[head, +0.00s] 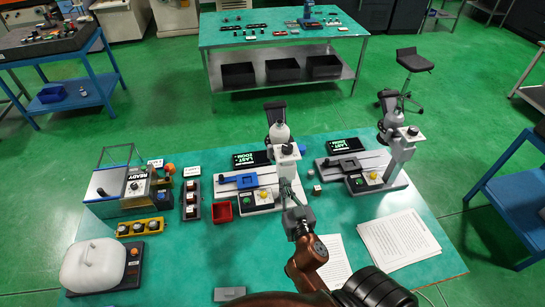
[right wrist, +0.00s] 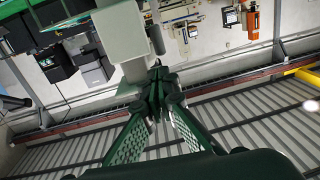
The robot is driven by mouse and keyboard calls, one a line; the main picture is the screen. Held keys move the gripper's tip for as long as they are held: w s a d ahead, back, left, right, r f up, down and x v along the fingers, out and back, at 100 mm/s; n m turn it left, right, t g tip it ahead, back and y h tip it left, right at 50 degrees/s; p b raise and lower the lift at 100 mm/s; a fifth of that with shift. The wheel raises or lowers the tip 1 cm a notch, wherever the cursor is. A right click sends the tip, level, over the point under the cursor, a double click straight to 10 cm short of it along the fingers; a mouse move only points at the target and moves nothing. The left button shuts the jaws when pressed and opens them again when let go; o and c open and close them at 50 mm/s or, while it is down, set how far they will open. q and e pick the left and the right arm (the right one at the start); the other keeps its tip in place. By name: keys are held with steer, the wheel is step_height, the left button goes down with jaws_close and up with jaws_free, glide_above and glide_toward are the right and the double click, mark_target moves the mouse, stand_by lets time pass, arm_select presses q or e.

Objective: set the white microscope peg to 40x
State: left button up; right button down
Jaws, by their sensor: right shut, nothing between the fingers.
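The white microscope (head: 280,132) stands at the middle of the table, with a blue stage (head: 238,182) and a small screen at its base. A dark round knob (head: 287,149) shows on the front of its head; I cannot read a magnification on it. My right gripper (head: 286,186) is shut and empty just below and in front of that head. In the right wrist view the green fingers (right wrist: 158,78) meet at their tips, close to a pale block (right wrist: 121,34); whether they touch it I cannot tell. My left gripper is out of view.
A similar grey microscope (head: 393,125) stands to the right. A red box (head: 222,212), a dark rack (head: 191,200) and a yellow tray (head: 140,228) lie to the left. Paper sheets (head: 398,240) lie at the front right. A small pale cube (head: 317,190) sits between the microscopes.

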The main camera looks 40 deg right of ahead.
mark_target(269, 150)
steer(key=p+x, duration=0.2)
steer(key=x, duration=1.2)
steer(key=shift+a, duration=0.1)
steer(key=shift+w+a+m+g+h+b, duration=0.2)
steer(key=shift+w+m+g+h+b, duration=0.1)
steer(key=shift+m+h+b, duration=0.15)
